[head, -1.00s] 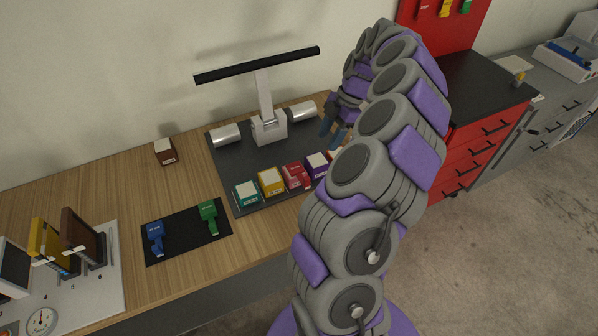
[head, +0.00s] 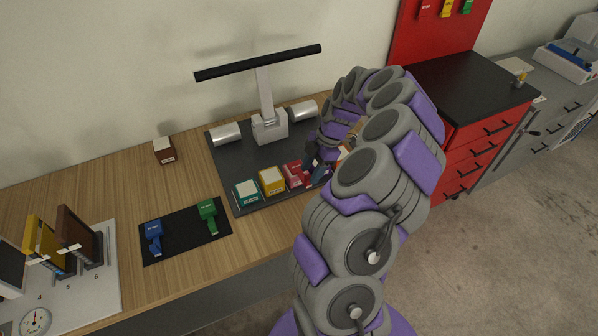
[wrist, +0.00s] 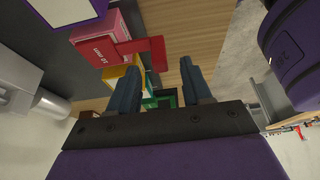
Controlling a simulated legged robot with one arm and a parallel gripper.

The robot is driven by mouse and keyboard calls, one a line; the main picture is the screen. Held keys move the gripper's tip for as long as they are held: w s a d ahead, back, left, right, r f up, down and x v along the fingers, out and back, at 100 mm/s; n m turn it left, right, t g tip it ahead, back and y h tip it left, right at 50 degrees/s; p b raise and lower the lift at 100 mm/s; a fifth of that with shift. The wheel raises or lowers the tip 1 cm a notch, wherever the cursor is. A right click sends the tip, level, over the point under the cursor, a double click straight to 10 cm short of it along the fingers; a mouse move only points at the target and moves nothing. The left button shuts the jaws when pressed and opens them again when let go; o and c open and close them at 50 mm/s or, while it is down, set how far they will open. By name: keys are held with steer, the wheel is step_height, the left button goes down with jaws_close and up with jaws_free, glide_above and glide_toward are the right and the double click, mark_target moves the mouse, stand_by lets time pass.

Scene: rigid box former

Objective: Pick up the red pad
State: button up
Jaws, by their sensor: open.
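The red pad (head: 293,173) sits in the row of coloured blocks at the front of the dark board, to the right of the yellow block. In the wrist view the red pad (wrist: 97,47) is at upper left, with a red tab (wrist: 154,52) reaching right. My gripper (head: 318,169) is low over the right part of the row in the head view, close to the red pad. In the wrist view my gripper (wrist: 160,67) is open and empty, its two blue-grey fingers apart. The red tab appears just beyond the fingertips; contact cannot be told.
A yellow block (head: 271,181) and a green block (head: 246,194) stand left of the red pad. A purple block (wrist: 66,8) is on its other side, mostly hidden in the head view. A stand with a black bar (head: 262,62) rises behind. A black mat (head: 182,235) holds blue and green pieces.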

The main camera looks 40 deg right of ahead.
mark_target(309, 176)
steer(key=x, duration=0.3)
steer(key=shift+f, duration=0.15)
steer(key=shift+d, duration=0.1)
steer(key=shift+c, duration=0.5)
jaws_close()
